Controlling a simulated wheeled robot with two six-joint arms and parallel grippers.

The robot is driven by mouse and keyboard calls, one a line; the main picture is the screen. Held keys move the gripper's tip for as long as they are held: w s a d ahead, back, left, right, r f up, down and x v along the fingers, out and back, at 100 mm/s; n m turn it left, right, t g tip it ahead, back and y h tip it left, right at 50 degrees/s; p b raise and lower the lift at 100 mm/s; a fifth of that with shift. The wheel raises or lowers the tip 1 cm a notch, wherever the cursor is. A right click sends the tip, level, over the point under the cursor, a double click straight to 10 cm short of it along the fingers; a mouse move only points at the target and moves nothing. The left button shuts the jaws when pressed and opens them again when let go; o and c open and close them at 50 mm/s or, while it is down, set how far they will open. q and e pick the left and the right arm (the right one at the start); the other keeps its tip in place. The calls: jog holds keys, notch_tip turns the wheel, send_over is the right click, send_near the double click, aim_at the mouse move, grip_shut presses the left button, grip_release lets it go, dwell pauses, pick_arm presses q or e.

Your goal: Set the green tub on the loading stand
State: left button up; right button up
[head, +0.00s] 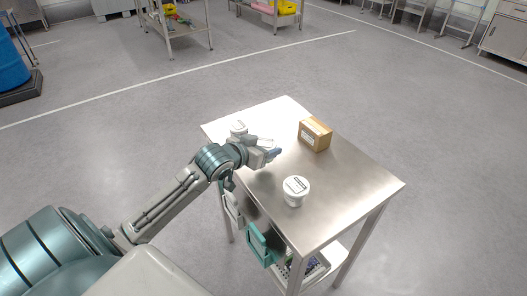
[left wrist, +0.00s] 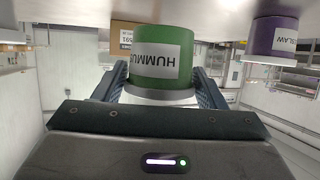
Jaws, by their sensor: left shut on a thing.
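The green tub (left wrist: 165,55), labelled HUMMUS, is upside down in the left wrist view, between my left gripper's fingers (left wrist: 160,85). My left gripper (head: 270,152) is shut on it over the steel-topped stand (head: 345,195). In the head view the gripper mostly hides the tub. I cannot tell whether its base touches the top. My right gripper is not in view.
A cardboard box (head: 315,134) lies behind the gripper. A purple tub (left wrist: 277,38) shows in the wrist view. The stand's right side is clear.

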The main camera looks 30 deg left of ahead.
pick_arm(q)
jog(key=shift+w+a, duration=0.2)
jog(key=shift+w, duration=0.1)
jog(key=shift+f, duration=0.15)
notch_tip(320, 180, down, 3)
jog(key=shift+p, duration=0.3)
jog(key=shift+f, duration=0.1)
jog(key=shift+f, duration=0.15)
jog(key=o, duration=1.4)
